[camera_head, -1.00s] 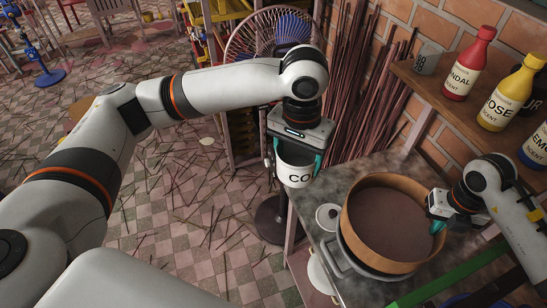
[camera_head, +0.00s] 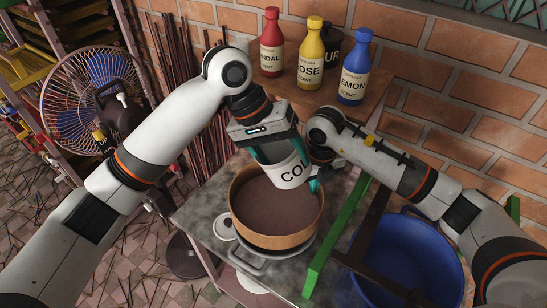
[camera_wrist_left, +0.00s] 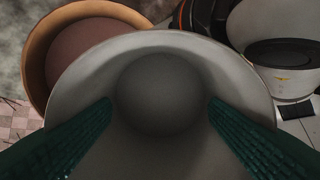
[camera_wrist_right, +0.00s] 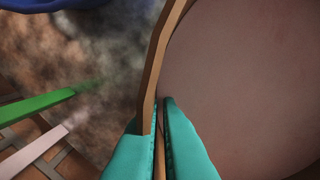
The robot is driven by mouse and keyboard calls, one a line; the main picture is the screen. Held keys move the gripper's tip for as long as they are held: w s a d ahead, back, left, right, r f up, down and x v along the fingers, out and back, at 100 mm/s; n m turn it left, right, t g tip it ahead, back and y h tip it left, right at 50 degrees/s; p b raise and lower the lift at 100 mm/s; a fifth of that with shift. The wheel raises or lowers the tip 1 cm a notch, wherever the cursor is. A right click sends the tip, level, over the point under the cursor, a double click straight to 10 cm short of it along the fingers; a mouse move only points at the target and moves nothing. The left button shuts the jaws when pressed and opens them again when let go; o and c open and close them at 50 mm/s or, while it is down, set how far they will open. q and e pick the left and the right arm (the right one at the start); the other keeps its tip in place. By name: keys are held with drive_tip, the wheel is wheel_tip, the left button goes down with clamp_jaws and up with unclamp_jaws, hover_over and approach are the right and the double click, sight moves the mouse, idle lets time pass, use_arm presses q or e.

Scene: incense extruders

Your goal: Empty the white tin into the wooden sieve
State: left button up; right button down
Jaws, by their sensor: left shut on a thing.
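The white tin (camera_head: 287,172) with black lettering is held by my left gripper (camera_head: 278,148), with a finger on each side of it. The tin is slightly tilted, above the far right part of the wooden sieve (camera_head: 262,241). In the left wrist view I look into the tin (camera_wrist_left: 160,45); its inside is grey and I cannot tell what it holds. The sieve has a round wooden rim and a brown surface inside. My right gripper (camera_wrist_right: 160,110) is shut on the sieve's rim (camera_wrist_right: 153,85), one finger on each side. The tin partly hides the sieve's far right side.
The sieve sits over a metal pan (camera_head: 262,262) on a grey table (camera_head: 196,212). Red (camera_head: 271,45), yellow (camera_head: 310,58) and blue (camera_head: 354,70) bottles stand on a shelf behind. A blue tub (camera_head: 415,250) is at the right, a fan (camera_head: 95,95) at the left.

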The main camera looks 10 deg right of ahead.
sight(263, 159)
use_arm(q)
drive_tip(key=h, duration=0.2)
drive_tip(key=g+h, duration=0.1)
drive_tip(key=h, duration=0.1)
drive_tip(key=a+g+h, duration=0.1)
drive_tip(key=h, duration=0.1)
drive_tip(key=shift+w+f, duration=0.1)
drive_tip(key=shift+f, duration=0.1)
drive_tip(key=g+h, duration=0.1)
drive_tip(key=f+h, duration=0.1)
drive_tip(key=h, duration=0.1)
drive_tip(key=a+g+h, duration=0.1)
drive_tip(key=h, duration=0.1)
drive_tip(key=shift+w+f+g, duration=0.25)
drive_tip(key=shift+w+g, duration=0.05)
drive_tip(key=h, duration=0.1)
drive_tip(key=a+g+h, duration=0.1)
drive_tip(key=h, duration=0.1)
drive_tip(key=shift+w+a+r, duration=0.1)
drive_tip(key=shift+w+r, duration=0.05)
drive_tip(key=shift+w, duration=0.1)
drive_tip(key=shift+a+h, duration=0.2)
drive_tip(key=shift+h, duration=0.3)
drive_tip(key=shift+w+a+r+g+h, duration=0.1)
drive_tip(key=shift+w+a+g+h, duration=0.1)
drive_tip(key=shift+g+h, duration=0.3)
drive_tip(key=shift+a, duration=0.1)
